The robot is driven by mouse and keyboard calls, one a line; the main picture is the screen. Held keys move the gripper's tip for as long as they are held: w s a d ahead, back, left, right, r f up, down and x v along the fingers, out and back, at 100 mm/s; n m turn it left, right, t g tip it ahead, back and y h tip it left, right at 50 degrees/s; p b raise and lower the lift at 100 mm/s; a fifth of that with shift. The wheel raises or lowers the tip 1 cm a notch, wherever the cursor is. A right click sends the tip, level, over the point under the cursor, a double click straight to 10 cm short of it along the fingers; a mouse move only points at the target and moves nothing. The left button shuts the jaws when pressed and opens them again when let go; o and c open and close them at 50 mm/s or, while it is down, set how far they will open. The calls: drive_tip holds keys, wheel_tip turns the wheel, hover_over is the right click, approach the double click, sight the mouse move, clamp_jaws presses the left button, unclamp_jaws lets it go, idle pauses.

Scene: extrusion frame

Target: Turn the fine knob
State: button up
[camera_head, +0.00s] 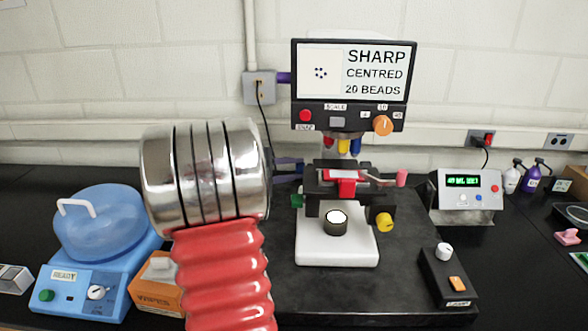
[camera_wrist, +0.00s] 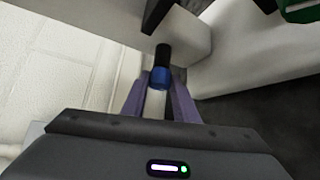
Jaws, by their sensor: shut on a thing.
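The microscope (camera_head: 322,255) stands on the dark bench, with a white base and a lit round spot. My gripper (camera_head: 289,164) reaches its left side from behind my silver and red arm. In the wrist view, my gripper's purple fingers (camera_wrist: 161,85) are shut on a blue knob with a black end (camera_wrist: 161,74), taken to be the fine knob. In the head view this knob is not clear behind the fingers. A green knob (camera_head: 297,201), a yellow knob (camera_head: 385,221) and a pink knob (camera_head: 401,178) also show on the microscope.
The microscope's screen (camera_head: 376,72) reads "SHARP CENTRED 20 BEADS". A blue domed machine (camera_head: 98,225) and an orange box (camera_head: 155,293) stand at left. A black lamp box (camera_head: 446,275) and a grey meter (camera_head: 468,190) stand at right. Bench at front right is clear.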

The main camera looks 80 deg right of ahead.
drive_tip(key=shift+s+a+f+m+h, duration=0.1)
drive_tip(key=shift+a+f+m+h, duration=0.05)
drive_tip(key=shift+f+m+h, duration=0.2)
idle(0.5)
drive_tip(key=o, duration=1.1)
drive_tip(key=shift+r, duration=0.15)
drive_tip(key=shift+c, duration=0.2)
drive_tip(key=v, duration=1.3)
drive_tip(key=shift+w+a, duration=0.3)
